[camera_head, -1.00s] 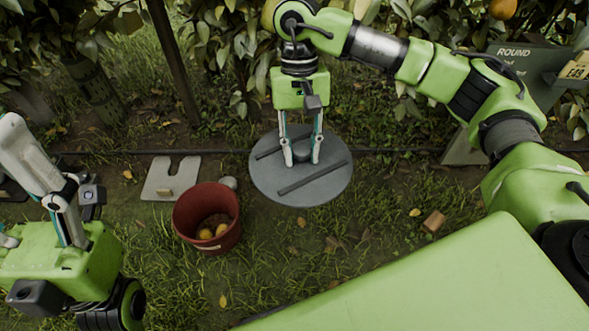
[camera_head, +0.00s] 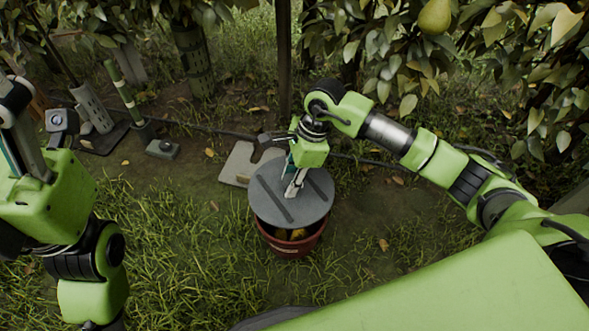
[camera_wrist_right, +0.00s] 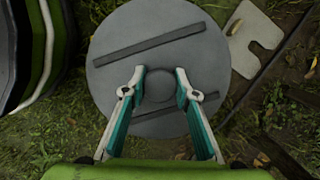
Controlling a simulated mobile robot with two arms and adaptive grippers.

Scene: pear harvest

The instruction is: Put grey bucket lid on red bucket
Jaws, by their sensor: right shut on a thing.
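The grey bucket lid (camera_head: 268,200) is a round disc with two dark bars and a central knob, which shows in the right wrist view (camera_wrist_right: 118,75). My right gripper (camera_head: 293,190) is shut on the lid's knob; it also shows in the wrist view (camera_wrist_right: 160,82). The red bucket (camera_head: 290,247) stands on the ground right below the lid. Its front part shows, with yellow fruit inside; the lid hides the rest. A gap shows between lid and front rim, so whether they touch is unclear. My left gripper (camera_head: 22,165) is at the left, its fingertips not clearly seen.
A pale notched plate (camera_head: 240,163) lies behind the bucket. A small grey block (camera_head: 162,149) and a post on a dark base (camera_head: 95,115) stand at the back left. Foliage and a hanging pear (camera_head: 434,17) are at the top right. Grass in front is free.

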